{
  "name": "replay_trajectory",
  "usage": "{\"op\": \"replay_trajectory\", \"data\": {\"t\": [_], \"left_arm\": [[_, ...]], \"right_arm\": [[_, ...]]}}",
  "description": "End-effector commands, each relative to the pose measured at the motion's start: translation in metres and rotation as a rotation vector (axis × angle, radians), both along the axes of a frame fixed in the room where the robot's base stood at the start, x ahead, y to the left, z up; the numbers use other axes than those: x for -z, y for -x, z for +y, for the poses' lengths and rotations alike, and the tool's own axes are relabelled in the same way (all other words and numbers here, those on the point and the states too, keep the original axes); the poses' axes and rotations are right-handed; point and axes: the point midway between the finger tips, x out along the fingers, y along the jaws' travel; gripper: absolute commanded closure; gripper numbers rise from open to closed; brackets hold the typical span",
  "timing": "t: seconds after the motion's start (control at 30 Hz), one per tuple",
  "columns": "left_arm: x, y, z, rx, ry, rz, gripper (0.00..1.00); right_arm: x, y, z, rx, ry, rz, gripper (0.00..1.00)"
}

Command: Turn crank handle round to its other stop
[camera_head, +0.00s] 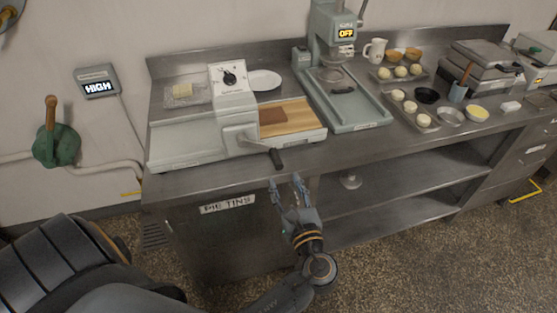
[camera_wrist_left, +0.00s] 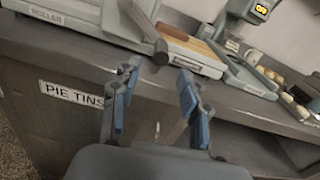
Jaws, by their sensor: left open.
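The crank handle (camera_head: 277,158) is a short dark grip on a grey arm at the front of the pale roller machine (camera_head: 237,108). It sticks out over the table's front edge, pointing toward me. In the left wrist view the crank handle (camera_wrist_left: 160,52) shows just beyond the fingertips. My left gripper (camera_head: 285,182) is open and empty, just below and in front of the handle, apart from it. Its blue-padded fingers also show in the left wrist view (camera_wrist_left: 157,78). My right gripper is not in view.
The steel counter (camera_head: 340,150) holds the roller, a press (camera_head: 345,108) marked OFF, a white plate (camera_head: 263,80), a jug (camera_head: 375,50) and trays of dough balls. A PIE TINS label (camera_head: 228,204) is on the front below. A green valve (camera_head: 57,146) is on the left wall.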

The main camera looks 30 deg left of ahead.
Motion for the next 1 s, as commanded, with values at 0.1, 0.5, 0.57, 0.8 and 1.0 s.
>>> {"op": "replay_trajectory", "data": {"t": [0.1,0.5,0.57,0.8,1.0], "left_arm": [[-0.003,-0.018,0.021,0.000,-0.004,-0.002,0.55],[0.000,-0.053,0.062,0.002,0.001,0.001,0.55],[0.001,-0.055,0.064,0.001,0.001,0.001,0.55],[0.001,-0.055,0.065,0.001,0.002,0.002,0.55],[0.001,-0.055,0.064,0.001,0.002,0.002,0.88]], "right_arm": [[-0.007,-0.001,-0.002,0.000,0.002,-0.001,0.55],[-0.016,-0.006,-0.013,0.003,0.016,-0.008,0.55],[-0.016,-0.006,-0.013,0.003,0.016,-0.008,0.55],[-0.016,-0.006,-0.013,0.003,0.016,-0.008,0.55],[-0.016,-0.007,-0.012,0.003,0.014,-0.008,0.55]]}}
